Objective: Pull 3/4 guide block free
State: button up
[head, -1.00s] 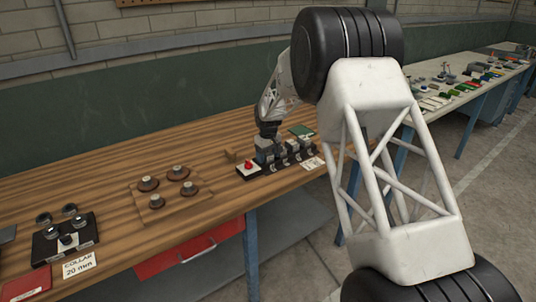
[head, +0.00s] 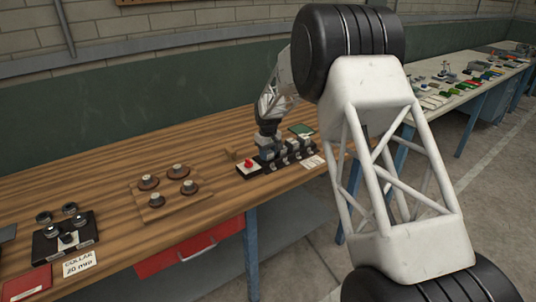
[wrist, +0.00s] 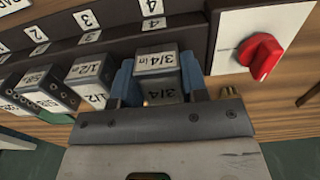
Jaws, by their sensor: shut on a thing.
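The 3/4 guide block (wrist: 156,62) is a grey metal block with white "3/4 in" labels, at the centre of the wrist view. My gripper (wrist: 157,85) is shut on it, with a blue finger pad on either side. The block is in front of the dark rack (wrist: 185,28), at the end of the row near a red knob. I cannot tell whether its back end is still seated, as that part is hidden. In the head view my gripper (head: 268,143) is over the left end of the rack (head: 290,160), and the block is too small to make out clearly.
Blocks marked 1/2 (wrist: 92,78) and 5/8 (wrist: 45,88) stand to the left. A red knob (wrist: 260,55) on a white plate is close on the right.

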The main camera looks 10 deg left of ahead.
jog(key=shift+r, duration=1.1)
dwell(0.3)
jog(key=shift+r, duration=2.45)
jog(key=shift+w, duration=0.1)
